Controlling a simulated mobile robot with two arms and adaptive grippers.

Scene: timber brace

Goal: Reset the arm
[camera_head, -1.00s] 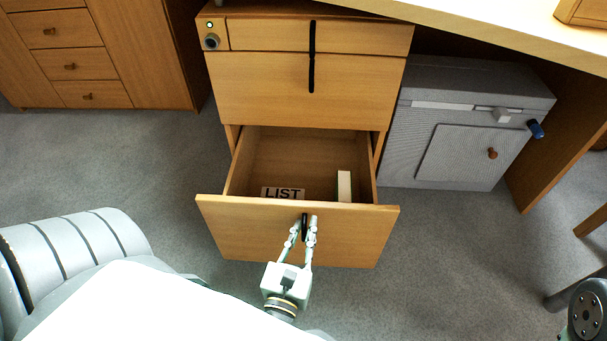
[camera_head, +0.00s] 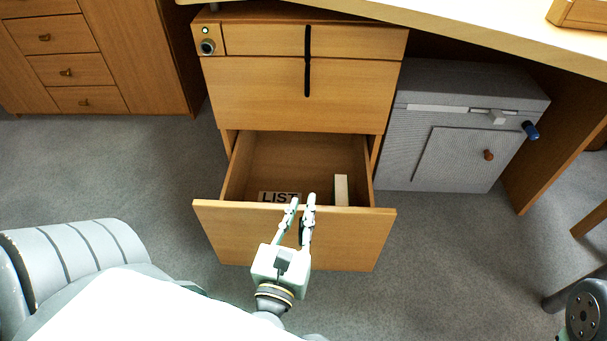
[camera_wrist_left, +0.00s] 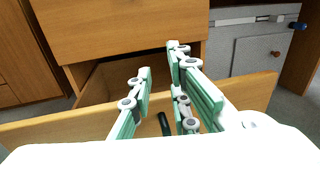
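My left gripper (camera_head: 303,203) is in front of the open bottom drawer (camera_head: 225,232), with its fingertips near the top edge of the drawer front. In the left wrist view its two fingers (camera_wrist_left: 158,78) stand apart with nothing between the tips. The drawer's black handle (camera_head: 301,232) is partly hidden behind the fingers in the head view. The handle also shows in the left wrist view (camera_wrist_left: 164,124), below and beyond the fingers, and the gripper looks clear of it. My right gripper is not in view.
Inside the drawer lie a card reading LIST (camera_head: 279,197) and a white upright block (camera_head: 341,189). The upper drawers (camera_head: 260,95) are shut. A grey cabinet (camera_head: 450,140) stands at right under the desk (camera_head: 480,40). Carpet (camera_head: 150,170) is open at left.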

